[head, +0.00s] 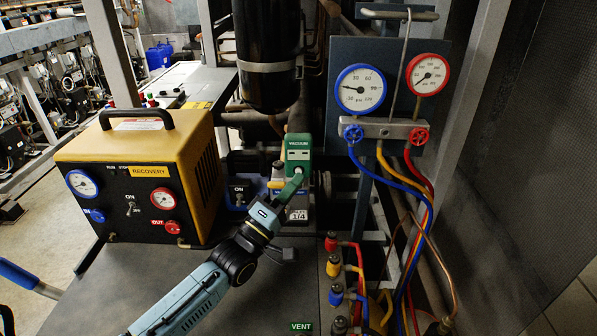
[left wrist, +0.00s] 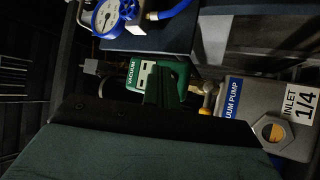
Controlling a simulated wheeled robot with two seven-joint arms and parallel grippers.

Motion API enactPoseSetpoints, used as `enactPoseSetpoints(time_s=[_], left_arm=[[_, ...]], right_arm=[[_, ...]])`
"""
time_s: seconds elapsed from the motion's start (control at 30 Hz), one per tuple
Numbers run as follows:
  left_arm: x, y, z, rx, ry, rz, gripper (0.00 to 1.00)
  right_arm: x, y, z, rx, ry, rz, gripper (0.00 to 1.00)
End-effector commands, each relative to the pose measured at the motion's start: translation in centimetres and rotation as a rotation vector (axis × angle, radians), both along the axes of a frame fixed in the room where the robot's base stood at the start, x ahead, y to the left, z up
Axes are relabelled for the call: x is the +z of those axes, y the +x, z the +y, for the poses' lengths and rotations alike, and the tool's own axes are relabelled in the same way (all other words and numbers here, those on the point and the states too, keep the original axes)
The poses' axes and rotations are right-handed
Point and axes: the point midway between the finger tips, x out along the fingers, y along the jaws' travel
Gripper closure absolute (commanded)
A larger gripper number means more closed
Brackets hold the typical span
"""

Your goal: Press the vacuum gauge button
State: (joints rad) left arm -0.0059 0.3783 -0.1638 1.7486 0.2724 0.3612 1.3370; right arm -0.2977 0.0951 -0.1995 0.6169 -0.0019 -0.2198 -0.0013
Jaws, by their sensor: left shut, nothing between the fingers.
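The green vacuum gauge (head: 298,147), marked VACUUM, stands behind the vacuum pump's top, left of the manifold post. In the left wrist view the gauge (left wrist: 139,77) lies sideways, with its label and small display windows showing. My left gripper (head: 297,177) is shut and empty. Its green fingers point up at the lower front of the gauge and overlap it in the head view. In the left wrist view the fingers (left wrist: 161,88) cover part of the gauge's face. The button is mostly hidden behind the fingertips; I cannot tell whether they touch it. My right gripper is out of view.
A yellow recovery unit (head: 144,165) stands at left. The manifold with its blue gauge (head: 360,88), red gauge (head: 427,73) and hoses is at right. A black cylinder (head: 267,50) hangs above. Colored hose fittings (head: 333,267) stand close right of my left arm.

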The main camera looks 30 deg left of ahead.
Motion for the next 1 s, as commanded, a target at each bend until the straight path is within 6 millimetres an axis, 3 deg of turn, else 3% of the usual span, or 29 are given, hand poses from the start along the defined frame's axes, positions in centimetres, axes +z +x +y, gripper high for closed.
enactPoseSetpoints(time_s=[0.53,1.0], left_arm=[[0.0,-4.7,-2.3,-0.001,-0.002,0.001,1.0],[-0.2,-5.3,-2.5,0.0,0.0,0.0,1.0]], right_arm=[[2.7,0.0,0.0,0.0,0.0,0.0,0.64],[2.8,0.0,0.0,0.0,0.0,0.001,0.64]])
